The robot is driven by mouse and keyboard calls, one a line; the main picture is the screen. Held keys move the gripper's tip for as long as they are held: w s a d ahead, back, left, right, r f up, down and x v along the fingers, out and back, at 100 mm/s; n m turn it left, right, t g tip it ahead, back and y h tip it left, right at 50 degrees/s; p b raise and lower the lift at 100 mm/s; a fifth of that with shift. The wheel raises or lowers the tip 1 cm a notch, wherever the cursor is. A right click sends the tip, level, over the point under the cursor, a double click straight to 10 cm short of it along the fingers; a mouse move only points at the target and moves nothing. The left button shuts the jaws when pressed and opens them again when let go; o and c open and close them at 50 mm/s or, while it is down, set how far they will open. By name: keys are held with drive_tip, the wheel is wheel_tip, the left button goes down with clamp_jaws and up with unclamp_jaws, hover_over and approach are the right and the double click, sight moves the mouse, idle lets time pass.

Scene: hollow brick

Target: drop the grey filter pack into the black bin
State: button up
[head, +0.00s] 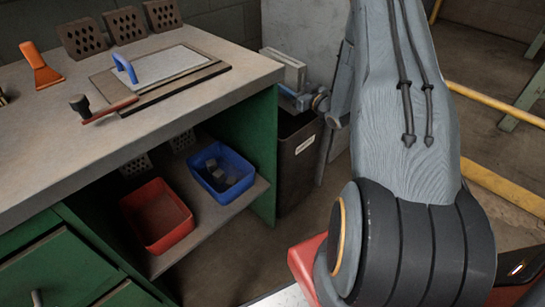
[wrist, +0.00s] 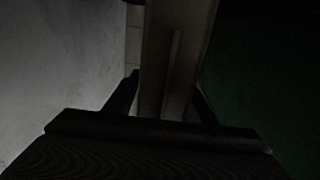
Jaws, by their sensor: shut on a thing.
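The grey filter pack (head: 284,70) is a pale, flat block, held above the black bin in the head view. My gripper (head: 303,99) is shut on its lower right part, with a blue finger showing. In the dark wrist view the filter pack (wrist: 176,60) stands between the two fingers of my gripper (wrist: 168,108). The black bin (head: 296,172) stands on the floor beside the green bench end and has a white label. Its opening is partly hidden by my gripper and the pack.
The workbench (head: 230,57) holds a board with a blue-handled trowel (head: 124,68), a mallet (head: 105,110), an orange scraper (head: 40,66) and hollow bricks (head: 84,40). A red bin (head: 157,243) and a blue bin (head: 248,160) sit on the shelf below. A yellow rail (head: 497,105) runs at right.

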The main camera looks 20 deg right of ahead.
drive_tip(key=shift+f+b, duration=1.95)
drive_tip(key=shift+f, duration=0.9)
drive_tip(key=o, duration=1.5)
drive_tip(key=shift+o, duration=1.1)
drive_tip(key=shift+s+f, duration=0.1)
drive_tip(key=shift+f, duration=0.05)
drive_tip(key=v, duration=0.7)
drive_tip(key=shift+s+p, duration=0.3)
drive_tip(key=shift+p, duration=0.1)
drive_tip(key=shift+d, duration=0.1)
